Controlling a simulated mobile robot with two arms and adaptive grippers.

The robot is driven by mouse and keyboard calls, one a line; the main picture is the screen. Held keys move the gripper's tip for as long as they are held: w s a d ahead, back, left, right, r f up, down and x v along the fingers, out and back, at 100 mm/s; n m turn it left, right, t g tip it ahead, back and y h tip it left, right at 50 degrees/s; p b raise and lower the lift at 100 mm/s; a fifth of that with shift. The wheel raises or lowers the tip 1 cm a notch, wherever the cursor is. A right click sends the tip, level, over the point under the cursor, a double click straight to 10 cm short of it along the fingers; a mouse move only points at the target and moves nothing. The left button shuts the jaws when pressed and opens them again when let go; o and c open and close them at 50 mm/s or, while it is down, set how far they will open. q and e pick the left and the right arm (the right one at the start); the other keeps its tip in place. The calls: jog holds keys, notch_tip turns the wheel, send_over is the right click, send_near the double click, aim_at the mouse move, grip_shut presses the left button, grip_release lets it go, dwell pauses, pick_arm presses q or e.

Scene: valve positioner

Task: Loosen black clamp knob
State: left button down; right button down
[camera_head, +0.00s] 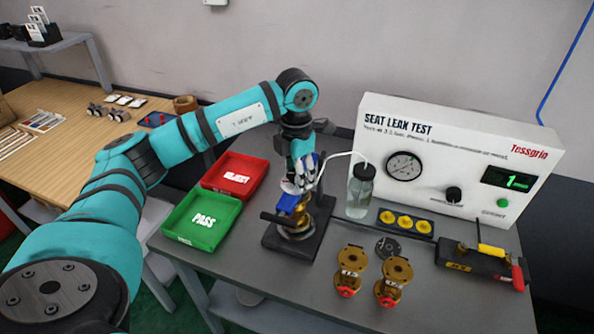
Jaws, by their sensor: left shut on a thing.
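My left gripper (303,174) points down over the black clamp stand (312,243) in the middle of the table. It is shut at the top of the clamp, where the black clamp knob would be; the fingers hide the knob itself. A brass valve (296,226) sits on the stand's base under the gripper, with a blue part (289,204) above it just below the fingers. A thin white tube runs from near the clamp to the bottle. My right gripper does not show.
A clear bottle (360,192) stands right of the clamp, before the white test panel (455,160). A red tray (233,176) and green tray (202,219) are left. Two brass valves (349,271) (393,281) stand in front. A black fixture (470,264) is at right.

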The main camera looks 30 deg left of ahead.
pick_arm(q)
jog(key=n, duration=0.4)
jog(key=shift+s+f+n+p, duration=0.1)
jog(key=shift+n+p, duration=0.3)
jog(key=n, duration=0.4)
jog(key=shift+f+n+p, duration=0.1)
jog(key=shift+n+p, duration=0.25)
jog(key=shift+n, duration=0.05)
jog(key=c, duration=0.8)
grip_release()
jog(key=shift+c, duration=0.2)
jog(key=shift+r+p, duration=2.1)
jog(key=shift+r, duration=1.1)
jog(key=shift+f, duration=0.1)
